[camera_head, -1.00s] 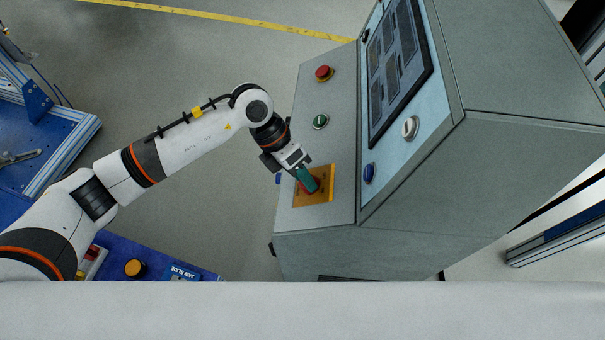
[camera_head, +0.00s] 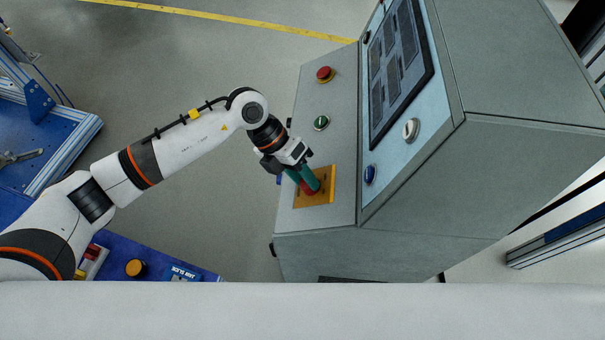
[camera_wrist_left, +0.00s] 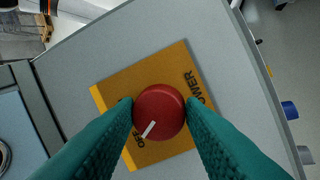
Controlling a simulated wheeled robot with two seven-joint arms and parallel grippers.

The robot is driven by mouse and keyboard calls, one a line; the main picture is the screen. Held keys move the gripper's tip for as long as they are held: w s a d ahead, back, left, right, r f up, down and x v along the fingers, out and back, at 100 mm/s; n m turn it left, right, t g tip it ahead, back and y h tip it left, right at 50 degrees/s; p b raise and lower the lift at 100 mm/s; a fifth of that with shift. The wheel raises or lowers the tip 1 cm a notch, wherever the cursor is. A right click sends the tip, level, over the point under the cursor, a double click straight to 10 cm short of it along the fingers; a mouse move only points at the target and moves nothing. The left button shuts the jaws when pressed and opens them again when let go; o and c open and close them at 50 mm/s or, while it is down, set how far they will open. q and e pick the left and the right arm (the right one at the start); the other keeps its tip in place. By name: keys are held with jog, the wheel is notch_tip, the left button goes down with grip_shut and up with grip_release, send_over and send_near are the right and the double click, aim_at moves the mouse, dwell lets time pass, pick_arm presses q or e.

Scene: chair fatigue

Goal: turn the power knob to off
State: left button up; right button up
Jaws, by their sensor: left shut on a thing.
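The power knob (camera_wrist_left: 158,112) is a round red knob with a white pointer mark on an orange plate (camera_wrist_left: 115,92). The plate reads POWER and OFF. In the left wrist view the white mark points to the lower left, at the OFF lettering. My left gripper (camera_wrist_left: 160,111) has its two green fingers shut on opposite sides of the knob. In the head view the left gripper (camera_head: 309,184) reaches down onto the orange plate (camera_head: 327,192), and its fingers mostly cover the knob. My right gripper is not in view.
The grey console (camera_head: 340,110) also carries a red button (camera_head: 325,74), a green button (camera_head: 321,122), a blue button (camera_head: 370,174), a white knob (camera_head: 410,128) and a dark screen panel (camera_head: 397,65). Open floor (camera_head: 200,60) lies to the left of the console.

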pick_arm(q)
jog(key=shift+r, duration=0.1)
jog(key=o, duration=1)
jog(key=shift+b+v, duration=1.4)
jog(key=shift+v, duration=4.6)
